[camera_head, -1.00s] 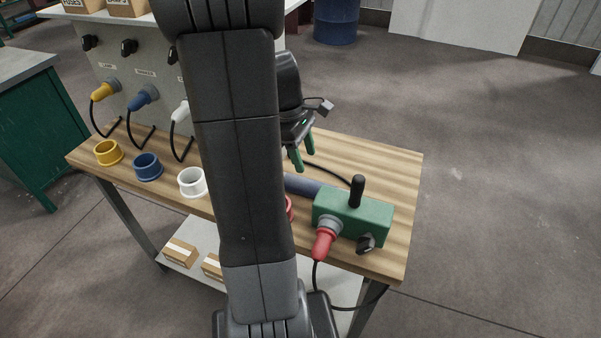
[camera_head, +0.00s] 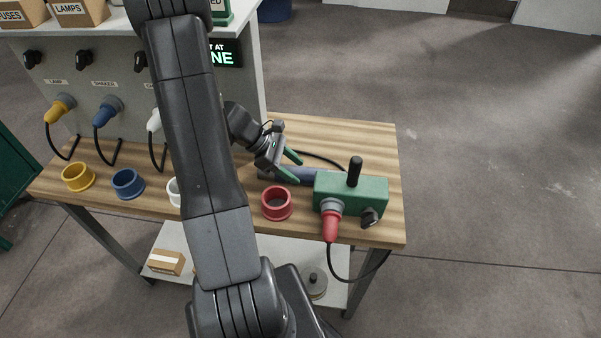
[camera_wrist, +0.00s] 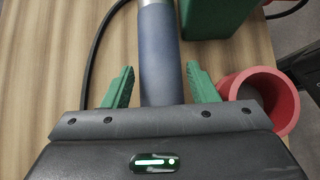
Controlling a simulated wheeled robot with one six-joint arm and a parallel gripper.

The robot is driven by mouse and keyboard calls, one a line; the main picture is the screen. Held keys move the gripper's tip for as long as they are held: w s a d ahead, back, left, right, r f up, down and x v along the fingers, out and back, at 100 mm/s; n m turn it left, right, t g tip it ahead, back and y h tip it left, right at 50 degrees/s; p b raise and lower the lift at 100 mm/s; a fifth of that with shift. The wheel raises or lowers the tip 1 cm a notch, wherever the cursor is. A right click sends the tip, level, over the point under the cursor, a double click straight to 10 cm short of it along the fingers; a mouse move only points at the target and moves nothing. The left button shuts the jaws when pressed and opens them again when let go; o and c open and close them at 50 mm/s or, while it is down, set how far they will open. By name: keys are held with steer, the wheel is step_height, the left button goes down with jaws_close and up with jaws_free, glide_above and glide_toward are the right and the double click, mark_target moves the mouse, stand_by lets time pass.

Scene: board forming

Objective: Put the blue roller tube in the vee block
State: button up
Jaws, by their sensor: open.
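The blue roller tube (camera_head: 294,175) lies on the wooden bench behind the green box, partly hidden by my gripper and the box in the head view. In the wrist view the tube (camera_wrist: 160,62) runs up the picture, with a pale metal end at the top. My gripper (camera_head: 296,169) is open over the tube. In the wrist view its green fingertips (camera_wrist: 160,82) stand on either side of the tube with gaps. I cannot tell the height of the fingers against it. I cannot make out a vee block in either view.
A green box (camera_head: 350,193) with a black lever and red plug (camera_head: 330,228) stands right of my gripper. A red ring (camera_head: 277,204) stands close in front. Yellow (camera_head: 78,178) and blue (camera_head: 128,184) rings stand left. A black cable (camera_wrist: 93,50) runs beside the tube.

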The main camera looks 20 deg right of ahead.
steer(key=shift+x, duration=0.95)
steer(key=shift+c, duration=0.2)
jaws_close()
